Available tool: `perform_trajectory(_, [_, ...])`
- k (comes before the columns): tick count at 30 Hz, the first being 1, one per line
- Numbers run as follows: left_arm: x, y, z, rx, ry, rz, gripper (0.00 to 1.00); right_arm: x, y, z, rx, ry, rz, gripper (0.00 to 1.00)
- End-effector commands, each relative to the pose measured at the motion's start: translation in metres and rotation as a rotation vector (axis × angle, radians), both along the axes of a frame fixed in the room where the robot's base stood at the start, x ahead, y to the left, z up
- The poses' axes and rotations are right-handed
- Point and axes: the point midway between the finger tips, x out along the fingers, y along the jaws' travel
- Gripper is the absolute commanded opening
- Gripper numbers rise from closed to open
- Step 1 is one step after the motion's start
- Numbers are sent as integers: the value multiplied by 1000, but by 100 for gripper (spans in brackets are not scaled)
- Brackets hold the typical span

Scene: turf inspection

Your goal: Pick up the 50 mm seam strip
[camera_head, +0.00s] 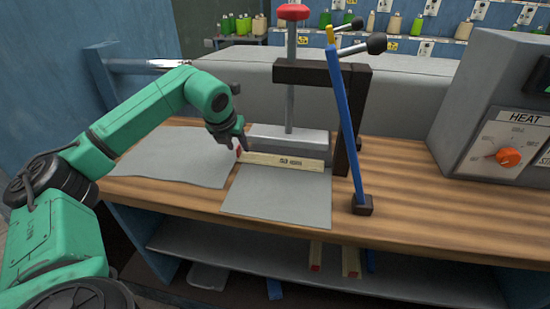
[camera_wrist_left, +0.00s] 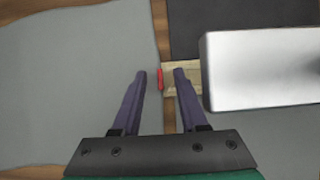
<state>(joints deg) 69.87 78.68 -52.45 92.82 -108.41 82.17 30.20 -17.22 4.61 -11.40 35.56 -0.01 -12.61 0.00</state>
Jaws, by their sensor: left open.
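The seam strip (camera_head: 262,158) is a pale wooden bar with a red left end and a dark mark that looks like "50 mm". It lies on the bench at the back edge of a grey sheet, just in front of the press's metal block. My left gripper (camera_head: 242,149) is open at the strip's left end. In the left wrist view, the strip (camera_wrist_left: 185,79) shows its red end between the fingertips of my left gripper (camera_wrist_left: 160,73); I see no grip on it. The metal block hides the strip's right part there. My right gripper is not in view.
The press block (camera_head: 290,138) stands close behind the strip. A blue lever (camera_head: 345,130) rises to its right. Grey sheets (camera_head: 175,157) cover the bench's left part. A heat control box (camera_head: 500,110) stands at right. Red-ended strips (camera_head: 315,258) lie on the lower shelf.

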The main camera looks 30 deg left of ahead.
Motion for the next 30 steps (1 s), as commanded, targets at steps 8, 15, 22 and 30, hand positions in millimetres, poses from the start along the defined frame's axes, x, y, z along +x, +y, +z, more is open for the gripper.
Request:
perform_trajectory(8, [0,0,1,0,0,0,0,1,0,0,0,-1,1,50])
perform_trajectory(15, [0,0,1,0,-1,0,0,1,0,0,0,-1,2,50])
perform_trajectory(22, [0,0,8,-1,-1,0,0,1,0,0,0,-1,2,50])
perform_trajectory(30, [-7,-2,34,2,0,0,0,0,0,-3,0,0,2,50])
